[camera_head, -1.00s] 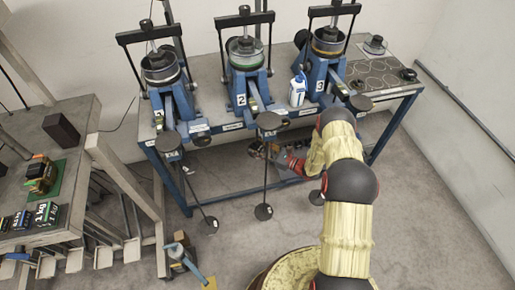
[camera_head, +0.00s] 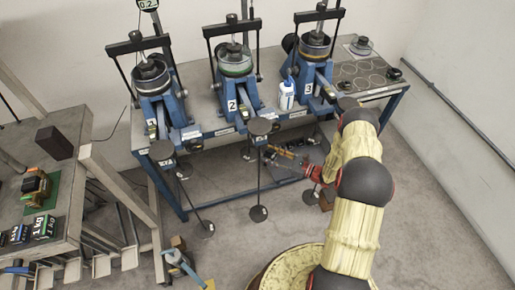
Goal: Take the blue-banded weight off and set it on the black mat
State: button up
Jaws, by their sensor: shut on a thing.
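My gripper (camera_head: 272,157) is low in front of the blue bench, just right of the middle hanging rod (camera_head: 259,180). It is small and partly lost against the bench frame. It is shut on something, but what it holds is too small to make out. I cannot pick out a blue band on any weight for sure. Several labelled weights (camera_head: 40,228), one marked 1 kg, stand on the left table (camera_head: 75,190). I cannot clearly tell a black mat there.
Three blue lever presses (camera_head: 154,78), (camera_head: 234,66), (camera_head: 314,50) stand on the bench. Hanging rods with dark discs (camera_head: 205,230) reach down in front. A white bottle (camera_head: 286,95) stands between the second and third presses. A wooden rack (camera_head: 120,200) edges the left table. Floor is clear at right.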

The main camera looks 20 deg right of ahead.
jog(key=v, duration=0.7)
jog(key=shift+r+p, duration=0.25)
jog(key=shift+p, duration=0.05)
jog(key=shift+s+d+r, duration=0.1)
jog(key=shift+r, duration=0.1)
jog(key=v, duration=0.6)
jog(key=shift+s+d+b, duration=0.15)
jog(key=shift+b, duration=0.25)
dwell(0.7)
